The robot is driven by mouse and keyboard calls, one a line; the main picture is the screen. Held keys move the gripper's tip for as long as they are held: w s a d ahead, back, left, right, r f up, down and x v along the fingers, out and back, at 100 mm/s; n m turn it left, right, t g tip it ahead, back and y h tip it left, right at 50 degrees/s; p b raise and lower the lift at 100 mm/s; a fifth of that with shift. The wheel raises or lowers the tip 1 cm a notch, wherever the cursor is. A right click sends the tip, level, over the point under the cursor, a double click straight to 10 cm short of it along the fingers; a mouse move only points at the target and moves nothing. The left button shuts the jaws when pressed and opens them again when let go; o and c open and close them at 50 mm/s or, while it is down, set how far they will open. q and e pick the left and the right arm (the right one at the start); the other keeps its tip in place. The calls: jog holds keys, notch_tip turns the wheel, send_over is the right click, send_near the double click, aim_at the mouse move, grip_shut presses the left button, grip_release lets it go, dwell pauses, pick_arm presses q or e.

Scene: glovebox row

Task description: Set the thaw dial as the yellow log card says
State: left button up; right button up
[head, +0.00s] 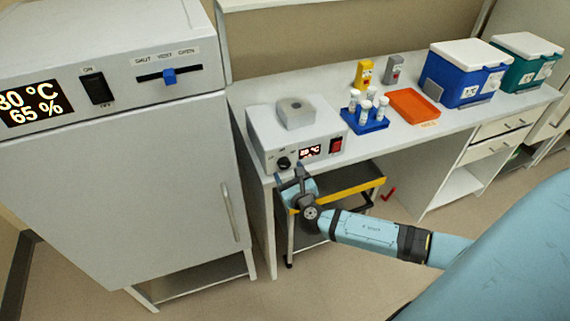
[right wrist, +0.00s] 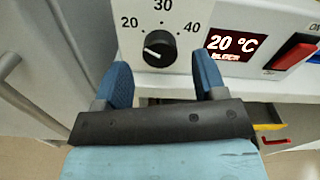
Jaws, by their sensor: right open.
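The thaw dial is a round black knob on the front of a white heater box (head: 262,127), seen in the head view (head: 284,163) and the right wrist view (right wrist: 159,48). Marks 20, 30 and 40 surround it, and its white pointer is on the left side, toward 20. The box's display (right wrist: 232,46) reads 20 °C BLOCK. My right gripper (right wrist: 165,75) is open and empty, its two fingers just short of the dial, one to each side. A small yellow upright item (head: 363,73) stands at the back of the bench; its markings are too small to read. My left gripper is out of view.
A red switch (right wrist: 292,52) sits right of the display. A blue rack (head: 366,123) with white-capped tubes, an orange tray (head: 413,105) and blue (head: 455,88) and green (head: 535,70) boxes stand along the bench. A cart with a yellow edge (head: 350,188) is below. A large cabinet (head: 115,185) stands left.

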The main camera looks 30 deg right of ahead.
aim_at(285, 166)
jog(key=shift+x, duration=1.75)
jog(key=c, duration=0.9)
jog(key=shift+c, duration=0.2)
